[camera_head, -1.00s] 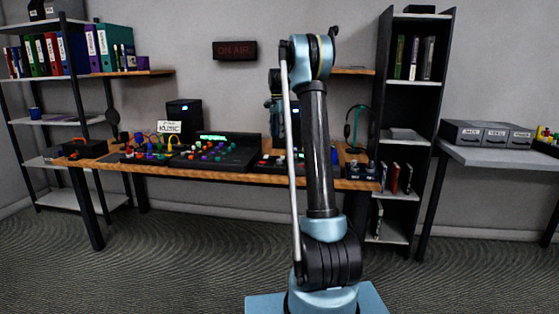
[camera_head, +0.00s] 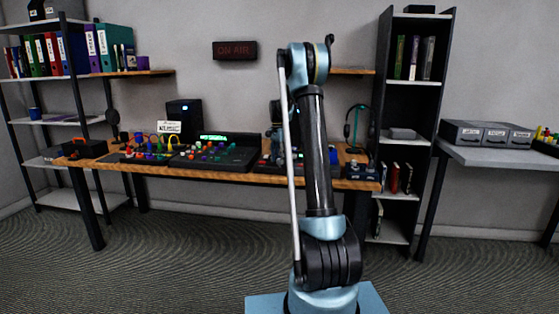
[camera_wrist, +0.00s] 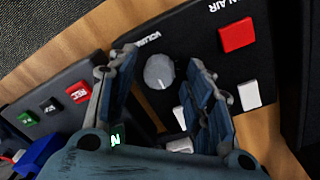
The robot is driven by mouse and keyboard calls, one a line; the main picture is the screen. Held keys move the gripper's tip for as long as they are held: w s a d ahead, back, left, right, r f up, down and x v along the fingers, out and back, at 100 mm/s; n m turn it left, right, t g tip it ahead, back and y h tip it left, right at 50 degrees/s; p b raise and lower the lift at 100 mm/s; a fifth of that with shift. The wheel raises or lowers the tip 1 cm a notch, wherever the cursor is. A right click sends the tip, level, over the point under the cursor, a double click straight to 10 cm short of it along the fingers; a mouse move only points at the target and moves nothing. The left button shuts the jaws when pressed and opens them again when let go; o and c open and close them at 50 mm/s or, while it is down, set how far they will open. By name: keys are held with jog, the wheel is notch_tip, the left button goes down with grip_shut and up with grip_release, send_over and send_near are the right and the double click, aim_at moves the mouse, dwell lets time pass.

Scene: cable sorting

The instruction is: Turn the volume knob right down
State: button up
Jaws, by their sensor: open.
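The volume knob (camera_wrist: 159,71) is a round grey dial on a black panel (camera_wrist: 200,42), with the word VOLUME printed beside it, in the wrist view. My gripper (camera_wrist: 160,66) is open, with one finger on each side of the knob in that view. I cannot tell whether either finger touches it. In the head view the knob and my fingers are hidden or too small to make out behind my arm.
The same panel has a red ON AIR button (camera_wrist: 237,35) and white buttons (camera_wrist: 249,95). A neighbouring panel (camera_wrist: 52,100) has red, black and green buttons. A blue object (camera_wrist: 38,150) lies at the lower left. The wooden desk (camera_head: 230,177) holds a mixing console (camera_head: 212,155).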

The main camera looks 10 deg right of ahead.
jog(key=c, duration=1.1)
jog(key=shift+n, duration=0.3)
jog(key=n, duration=0.3)
jog(key=shift+n, duration=0.4)
jog(key=n, duration=0.9)
jog(key=shift+t, duration=0.4)
jog(key=n, duration=0.4)
jog(key=shift+s+n, duration=0.1)
jog(key=shift+n, duration=0.3)
